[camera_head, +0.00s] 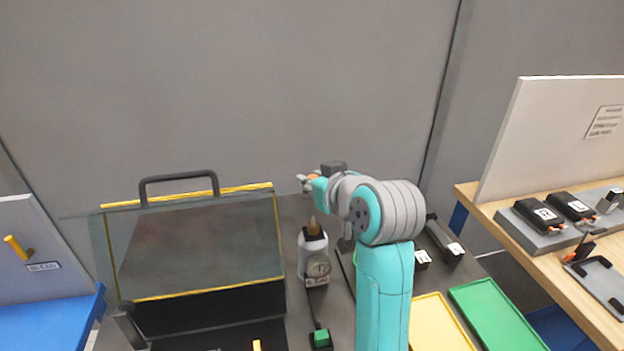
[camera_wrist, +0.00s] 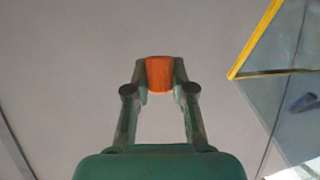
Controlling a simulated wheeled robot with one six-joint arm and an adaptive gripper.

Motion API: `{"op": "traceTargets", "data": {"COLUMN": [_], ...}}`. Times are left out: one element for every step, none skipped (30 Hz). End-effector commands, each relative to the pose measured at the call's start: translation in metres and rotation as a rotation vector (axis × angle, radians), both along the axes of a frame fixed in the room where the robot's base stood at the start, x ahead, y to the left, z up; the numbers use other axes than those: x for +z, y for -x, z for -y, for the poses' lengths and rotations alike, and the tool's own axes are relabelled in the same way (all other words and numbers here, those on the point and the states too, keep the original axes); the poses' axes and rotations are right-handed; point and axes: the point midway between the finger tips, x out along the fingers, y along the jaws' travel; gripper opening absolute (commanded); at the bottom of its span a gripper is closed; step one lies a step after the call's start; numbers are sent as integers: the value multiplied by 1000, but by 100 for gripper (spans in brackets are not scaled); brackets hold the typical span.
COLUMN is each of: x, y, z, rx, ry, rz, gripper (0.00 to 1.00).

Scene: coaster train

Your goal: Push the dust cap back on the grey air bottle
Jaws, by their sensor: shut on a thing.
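The grey air bottle (camera_head: 314,258) stands upright on the dark bench, with a brass-coloured neck on top and a round gauge on its front. My gripper (camera_wrist: 160,78) is shut on an orange cap (camera_wrist: 160,74), held between the two fingertips in the wrist view. In the head view, my gripper (camera_head: 306,181) is above the bottle, with a bit of orange showing at the fingers. The cap is apart from the bottle's neck. The bottle does not show in the wrist view.
A clear-sided box with yellow edges and a dark handle (camera_head: 179,178) stands left of the bottle. A green-topped block (camera_head: 320,339) sits in front. Yellow (camera_head: 440,322) and green (camera_head: 497,315) trays lie to the right. A grey wall stands behind.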

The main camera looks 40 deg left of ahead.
Motion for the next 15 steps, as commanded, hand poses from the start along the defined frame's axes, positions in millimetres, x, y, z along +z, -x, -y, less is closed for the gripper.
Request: {"op": "traceTargets", "data": {"x": [-1,-4,-6,-8,-11,-15,-17,-20,-23,-26,-28,-32,-34,-37,-40], "y": [1,0,0,0,0,0,0,0,0,1,1,1,1,1,1], "z": [0,1,0,0,0,0,0,0,0,0,0,0,0,0,0], "rx": [-12,-10,-10,-9,-9,-9,-9,-9,-9,-9,-9,-9,-9,-9,-9], "ry": [2,1,1,1,1,1,2,2,2,2,2,1,2,2,1], "rz": [1,1,1,0,0,0,0,1,1,1,1,0,0,0,0], "gripper": [5,5,5,5,5,5,5,5,5,5,5,5,5,5,5]}}
